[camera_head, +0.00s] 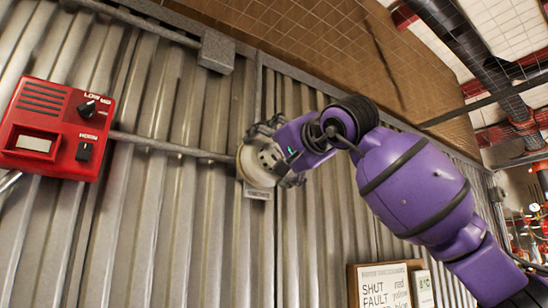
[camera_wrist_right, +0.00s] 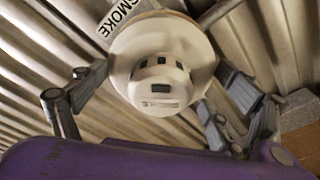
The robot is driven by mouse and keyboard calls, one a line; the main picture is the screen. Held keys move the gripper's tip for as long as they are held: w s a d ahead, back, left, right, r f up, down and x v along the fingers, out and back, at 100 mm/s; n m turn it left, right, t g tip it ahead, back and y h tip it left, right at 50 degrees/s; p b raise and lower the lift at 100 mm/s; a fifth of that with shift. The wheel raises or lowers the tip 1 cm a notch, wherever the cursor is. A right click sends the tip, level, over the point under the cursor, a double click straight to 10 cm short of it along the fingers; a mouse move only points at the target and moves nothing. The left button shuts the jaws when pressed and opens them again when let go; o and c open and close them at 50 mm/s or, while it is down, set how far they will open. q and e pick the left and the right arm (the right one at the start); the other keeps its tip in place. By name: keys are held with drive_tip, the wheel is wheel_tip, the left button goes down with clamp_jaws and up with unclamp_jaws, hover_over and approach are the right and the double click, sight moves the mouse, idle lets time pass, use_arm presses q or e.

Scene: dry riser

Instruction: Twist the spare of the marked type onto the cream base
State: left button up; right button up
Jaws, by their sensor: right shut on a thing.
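A white, domed detector head (camera_head: 268,158) with dark slots is in my right gripper (camera_head: 275,152) at the metal wall. It also shows large in the right wrist view (camera_wrist_right: 158,82), with a finger on each side. The round cream base (camera_wrist_right: 128,42) is behind the head, against the wall. The head looks pressed up to or very near it; I cannot tell whether it is seated. A white plate reading "SMOKE" (camera_wrist_right: 122,15) is beside the base. My left gripper is not in view.
A red control box (camera_head: 58,125) with a black knob and switch is at left on the corrugated wall. A conduit runs from it towards the base. A grey box (camera_head: 216,51) is above. A framed notice board (camera_head: 384,287) is at the lower right.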

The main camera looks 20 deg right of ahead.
drive_tip(key=o, duration=1)
drive_tip(key=v, duration=1.2)
drive_tip(key=shift+f, duration=0.1)
